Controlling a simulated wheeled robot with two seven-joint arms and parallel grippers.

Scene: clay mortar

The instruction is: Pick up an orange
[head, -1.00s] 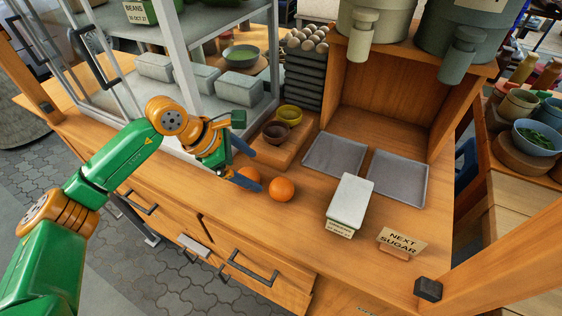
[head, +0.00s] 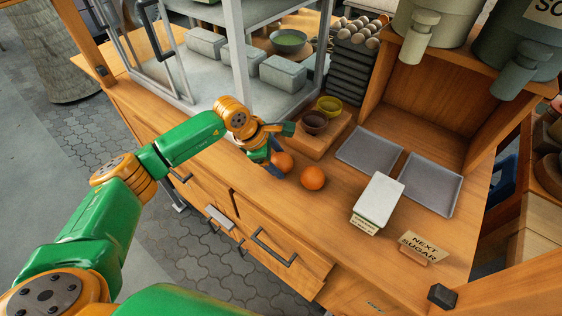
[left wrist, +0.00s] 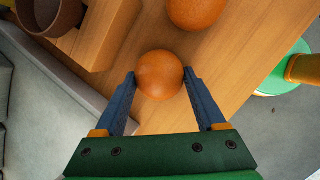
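Two oranges lie on the wooden counter (head: 345,215). The left orange (head: 285,163) is partly hidden by my left gripper (head: 279,160) in the head view. In the left wrist view this orange (left wrist: 160,75) sits between the fingertips of my left gripper (left wrist: 159,74), one finger on each side. The fingers are spread wide; I cannot tell whether they touch the orange. The right orange (head: 313,177) lies close by, free of the gripper, and shows at the top of the left wrist view (left wrist: 195,10). My right gripper is not in view.
A wooden block (head: 316,142) with a brown bowl (head: 315,123) and a yellow bowl (head: 329,105) stands just behind the oranges. Grey trays (head: 432,184), a white-lidded box (head: 379,200) and a "NEXT SUGAR" sign (head: 424,247) stand to the right. A glass-sided case is behind left.

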